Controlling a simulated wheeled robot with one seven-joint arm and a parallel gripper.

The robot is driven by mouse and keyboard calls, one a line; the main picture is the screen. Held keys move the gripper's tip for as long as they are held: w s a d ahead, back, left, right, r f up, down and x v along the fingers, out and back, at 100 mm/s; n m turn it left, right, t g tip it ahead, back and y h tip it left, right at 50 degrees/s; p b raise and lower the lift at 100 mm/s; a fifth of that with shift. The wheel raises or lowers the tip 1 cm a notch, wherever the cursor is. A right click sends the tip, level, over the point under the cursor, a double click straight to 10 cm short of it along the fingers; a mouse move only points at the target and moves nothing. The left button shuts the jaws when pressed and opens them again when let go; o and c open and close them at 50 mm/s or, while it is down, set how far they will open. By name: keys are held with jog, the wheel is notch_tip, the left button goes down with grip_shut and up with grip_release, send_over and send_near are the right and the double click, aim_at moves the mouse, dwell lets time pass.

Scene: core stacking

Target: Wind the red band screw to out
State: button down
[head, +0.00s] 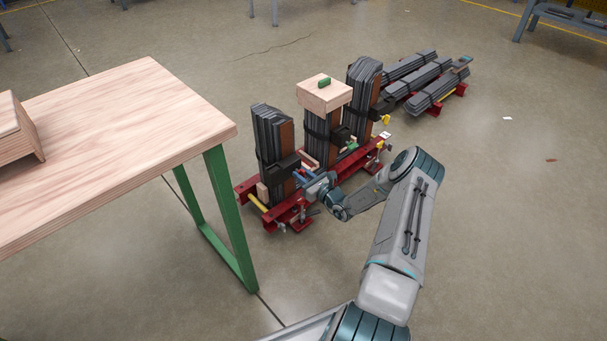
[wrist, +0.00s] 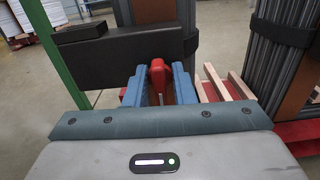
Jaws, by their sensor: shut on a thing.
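The red band screw (wrist: 158,72) stands between the two blue fingers of my gripper (wrist: 158,88) in the wrist view. The fingers are shut on its knob. Behind it runs the black band (wrist: 125,60) around the nearest dark stack (wrist: 157,12). In the head view my gripper (head: 304,178) reaches from the right to the nearest stack (head: 270,140), at the level of its black band. The red screw is hidden by my gripper there, so how far it is wound cannot be told.
The stacks stand on a red frame (head: 248,190). The middle stack carries a wooden block (head: 322,98). A green knob (head: 350,146) and a yellow knob (head: 386,119) mark the other stacks. A wooden table (head: 130,115) is at left; the floor at right is free.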

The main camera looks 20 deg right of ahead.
jog(key=shift+n, duration=0.5)
jog(key=n+p, duration=0.1)
jog(key=n, duration=0.3)
jog(key=shift+n, duration=0.4)
jog(key=n, duration=0.3)
jog(key=shift+p, duration=0.3)
jog(key=shift+n, duration=0.9)
